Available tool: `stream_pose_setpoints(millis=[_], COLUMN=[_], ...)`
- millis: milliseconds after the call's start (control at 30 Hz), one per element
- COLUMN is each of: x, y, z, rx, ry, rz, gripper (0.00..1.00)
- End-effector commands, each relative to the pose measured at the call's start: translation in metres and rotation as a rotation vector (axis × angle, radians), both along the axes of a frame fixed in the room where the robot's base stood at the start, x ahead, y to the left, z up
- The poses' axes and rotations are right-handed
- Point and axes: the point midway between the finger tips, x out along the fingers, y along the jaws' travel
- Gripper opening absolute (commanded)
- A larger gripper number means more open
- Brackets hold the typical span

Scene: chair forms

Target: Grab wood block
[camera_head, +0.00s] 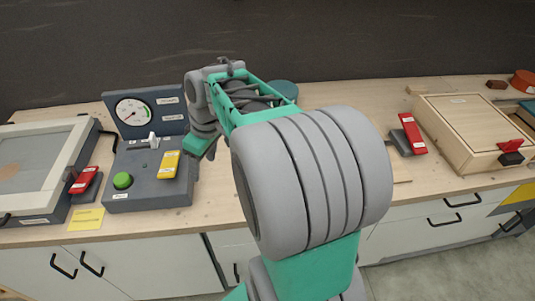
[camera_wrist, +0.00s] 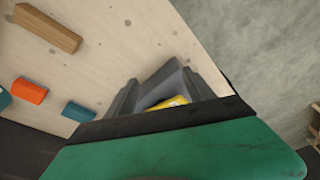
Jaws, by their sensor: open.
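A brown wood block (camera_wrist: 47,28) lies on the pale wooden worktop in the upper left of the wrist view. My gripper (camera_wrist: 168,82) is at the bottom middle of that view, apart from the block, its jaws open. A small yellow piece (camera_wrist: 172,102) shows near the jaws; I cannot tell what it belongs to. In the head view my arm fills the middle and hides much of the worktop. I cannot make out this block for certain there.
An orange block (camera_wrist: 30,90) and a teal block (camera_wrist: 78,111) lie near the wood block. A console (camera_head: 145,190) with gauge, green button and yellow switch stands left of my arm. A wooden box (camera_head: 470,125) and red switch (camera_head: 412,133) stand right. Bare worktop surrounds the wood block.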

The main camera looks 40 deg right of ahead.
Motion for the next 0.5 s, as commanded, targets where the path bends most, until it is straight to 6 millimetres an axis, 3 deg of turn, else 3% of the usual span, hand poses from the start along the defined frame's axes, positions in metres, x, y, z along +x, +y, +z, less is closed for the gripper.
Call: stream_pose_setpoints(millis=[33,133,200,300,400,500], x=[0.014,0.028,0.025,0.012,0.000,-0.004], y=[-0.038,-0.112,-0.160,-0.213,-0.242,-0.249], z=[0.000,-0.011,-0.024,-0.043,-0.057,-0.067], rx=[0.019,0.054,0.074,0.090,0.092,0.093], ry=[0.008,-0.018,-0.049,-0.101,-0.138,-0.154], rz=[0.058,0.240,0.357,0.493,0.580,0.618], gripper=[0.62,0.62,0.62,0.62,0.62,0.62])
